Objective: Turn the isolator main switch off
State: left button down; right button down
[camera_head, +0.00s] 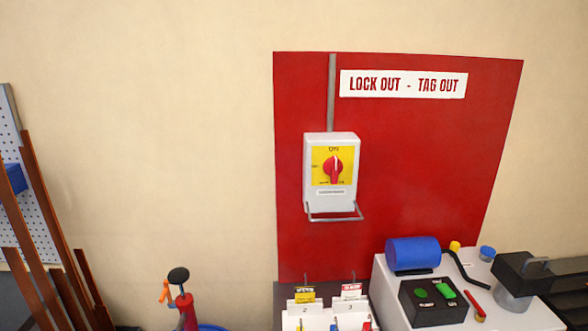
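The isolator main switch is a light grey box (318,203) mounted on the red board, with a yellow plate (346,180) on its front. A red rotary knob (333,170) sits on the plate, its handle standing about upright with a pale mark toward the top. Small lettering above the knob looks like "ON", and the lettering at the left is too small to read. A metal wire loop (336,218) sticks out below the box. Neither of my grippers shows in the head view, and nothing touches the knob.
A red "LOCK OUT - TAG OUT" board (430,170) hangs on the beige wall. Below it stand a tag holder (310,309) and a machine with a blue cylinder (413,254) and a black control box (433,303). Brown bars lean at left. The space before the switch looks clear.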

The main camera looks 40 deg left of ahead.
aim_at(333, 167)
jog(key=j+u, duration=0.15)
jog(key=u, duration=0.85)
